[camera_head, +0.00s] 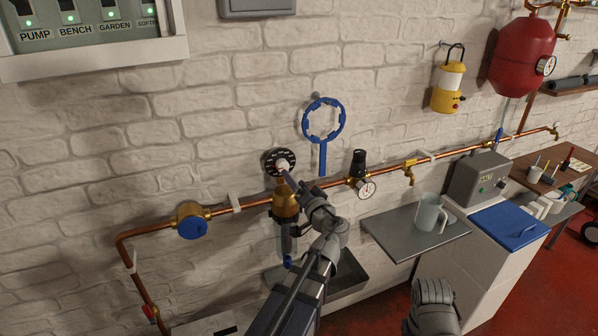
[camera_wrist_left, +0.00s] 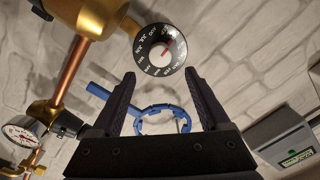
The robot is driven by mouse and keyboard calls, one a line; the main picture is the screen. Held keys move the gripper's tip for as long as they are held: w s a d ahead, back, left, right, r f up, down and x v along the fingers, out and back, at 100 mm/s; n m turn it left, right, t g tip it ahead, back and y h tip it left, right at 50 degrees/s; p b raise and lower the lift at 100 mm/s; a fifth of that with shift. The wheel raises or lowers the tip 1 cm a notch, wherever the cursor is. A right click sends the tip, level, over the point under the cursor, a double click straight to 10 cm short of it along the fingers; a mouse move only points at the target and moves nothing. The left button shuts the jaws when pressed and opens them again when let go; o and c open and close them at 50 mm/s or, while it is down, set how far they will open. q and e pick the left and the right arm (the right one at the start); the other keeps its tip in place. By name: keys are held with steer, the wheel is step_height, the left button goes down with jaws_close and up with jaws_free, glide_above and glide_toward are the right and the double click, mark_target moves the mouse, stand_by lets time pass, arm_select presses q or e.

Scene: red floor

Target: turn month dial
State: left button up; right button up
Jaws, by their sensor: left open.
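The month dial (camera_head: 280,162) is a round black disc with white lettering, a pale centre knob and a red mark. It sits on the brass filter head (camera_head: 285,190) on the copper pipe. In the left wrist view the dial (camera_wrist_left: 160,50) lies just beyond and between the fingertips, lettering facing the camera. My left gripper (camera_head: 287,174) is in front of the dial and partly covers its lower edge in the head view. Its two black fingers (camera_wrist_left: 160,76) are spread with nothing between them. I cannot tell whether they touch the dial.
A blue ring wrench (camera_head: 323,122) hangs on the wall right of the dial. A pressure gauge (camera_head: 366,188), a blue-capped brass fitting (camera_head: 191,221) and a tap (camera_head: 409,173) sit along the pipe. A grey shelf (camera_head: 388,236) holds a clear jug (camera_head: 428,213).

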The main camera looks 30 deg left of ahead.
mark_target(282, 166)
arm_select(q)
steer(key=x, duration=0.7)
steer(key=shift+w+a, duration=0.2)
steer(key=shift+a, duration=0.15)
steer(key=shift+c, duration=0.3)
jaws_close()
